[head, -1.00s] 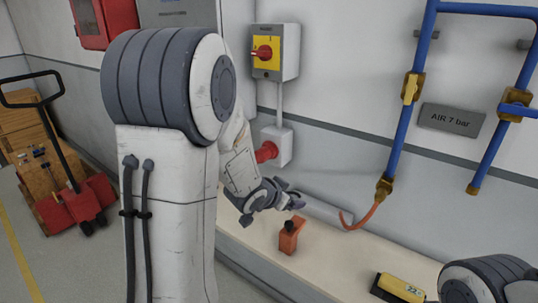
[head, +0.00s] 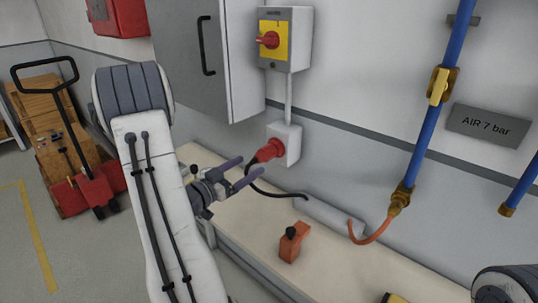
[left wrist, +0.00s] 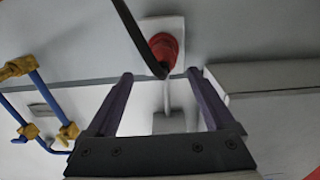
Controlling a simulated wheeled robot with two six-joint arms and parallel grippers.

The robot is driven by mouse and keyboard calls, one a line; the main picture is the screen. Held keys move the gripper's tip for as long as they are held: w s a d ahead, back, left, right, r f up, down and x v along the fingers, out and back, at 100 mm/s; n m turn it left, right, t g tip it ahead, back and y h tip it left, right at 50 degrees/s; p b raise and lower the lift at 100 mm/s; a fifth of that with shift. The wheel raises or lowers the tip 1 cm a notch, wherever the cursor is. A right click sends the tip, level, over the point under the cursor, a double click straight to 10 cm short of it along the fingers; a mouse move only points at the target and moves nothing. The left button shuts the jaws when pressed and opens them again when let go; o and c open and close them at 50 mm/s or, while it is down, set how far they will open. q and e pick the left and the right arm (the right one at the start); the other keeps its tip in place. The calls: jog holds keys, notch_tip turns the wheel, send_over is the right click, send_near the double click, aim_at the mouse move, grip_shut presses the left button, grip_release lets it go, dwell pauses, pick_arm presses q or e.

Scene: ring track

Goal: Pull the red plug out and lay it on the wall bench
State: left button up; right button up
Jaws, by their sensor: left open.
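The red plug (head: 270,150) sits in a white wall socket (head: 290,142) below the isolator box, with a black cable running from it down toward the bench. In the left wrist view the red plug (left wrist: 166,46) shows just beyond the fingertips, near the middle, with the cable crossing in front. My left gripper (head: 251,165) is open and empty, its two fingers pointing at the plug from the left, apart from it. The wall bench (head: 345,272) runs along the wall below. My right gripper is out of view.
A grey cabinet (head: 192,55) and a switch box (head: 284,38) hang above. Bare bench lies right of the orange block.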

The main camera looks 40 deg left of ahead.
aim_at(264, 154)
pick_arm(q)
jog(key=shift+s+a, duration=0.1)
jog(key=shift+a, duration=0.2)
jog(key=shift+w+d, duration=0.2)
jog(key=shift+w, duration=2.05)
jog(key=shift+w+d, duration=0.15)
jog(key=shift+w, duration=2.05)
grip_shut()
jog(key=shift+s, duration=0.1)
jog(key=shift+s+a, duration=0.2)
jog(key=shift+s, duration=2.7)
